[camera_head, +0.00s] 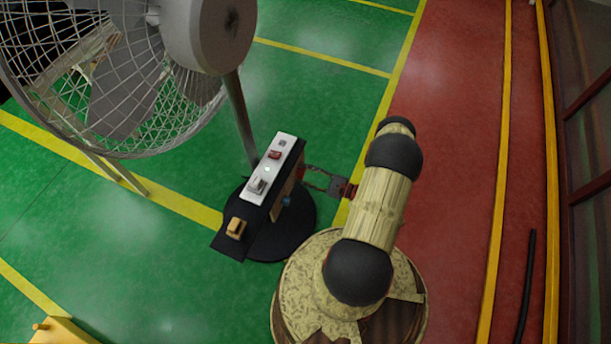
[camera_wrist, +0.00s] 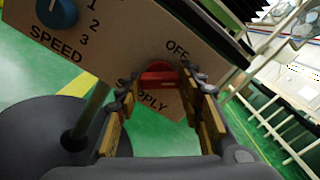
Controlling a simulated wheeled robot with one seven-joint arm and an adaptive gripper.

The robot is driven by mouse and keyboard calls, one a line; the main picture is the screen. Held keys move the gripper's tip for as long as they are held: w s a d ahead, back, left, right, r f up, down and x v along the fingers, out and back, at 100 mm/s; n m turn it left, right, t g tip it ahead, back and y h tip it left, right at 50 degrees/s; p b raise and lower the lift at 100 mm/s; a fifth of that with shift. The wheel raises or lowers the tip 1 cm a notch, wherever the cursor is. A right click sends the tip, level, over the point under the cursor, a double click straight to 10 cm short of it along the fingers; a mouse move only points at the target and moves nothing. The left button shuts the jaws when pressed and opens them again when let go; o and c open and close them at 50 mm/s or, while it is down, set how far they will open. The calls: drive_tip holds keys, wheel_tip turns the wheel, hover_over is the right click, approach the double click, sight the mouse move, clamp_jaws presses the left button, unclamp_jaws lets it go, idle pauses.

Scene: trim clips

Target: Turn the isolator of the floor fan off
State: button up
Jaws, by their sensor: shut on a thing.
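The floor fan (camera_head: 222,40) stands at upper left on a pole with a round black base (camera_head: 290,235). Its control box (camera_head: 228,245) is fixed at the pole, with a tan side panel (camera_wrist: 120,45) facing my gripper. The isolator is a red handle (camera_wrist: 158,79) on that panel, between the printed word OFF and the partly covered word SUPPLY. My gripper (camera_wrist: 165,88) has one finger on each side of the red handle and is shut on it. In the head view my gripper (camera_head: 308,178) reaches the box's right side; the handle's grip is hard to see there.
A blue SPEED knob (camera_wrist: 57,12) marked with numbers is on the same panel. The box's white top plate (camera_head: 266,170) carries a red switch (camera_head: 275,155) and other small controls. A yellow-orange block (camera_head: 236,228) is on the box's near end. Green floor is open around the fan.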

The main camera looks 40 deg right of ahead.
drive_tip(key=n+b, duration=0.2)
drive_tip(key=n, duration=0.8)
drive_tip(key=shift+a+f+n, duration=0.1)
drive_tip(key=shift+n, duration=0.2)
idle(0.4)
drive_tip(key=o, duration=1.2)
drive_tip(key=shift+c, duration=0.2)
drive_tip(key=shift+s, duration=0.1)
drive_tip(key=v, duration=1.2)
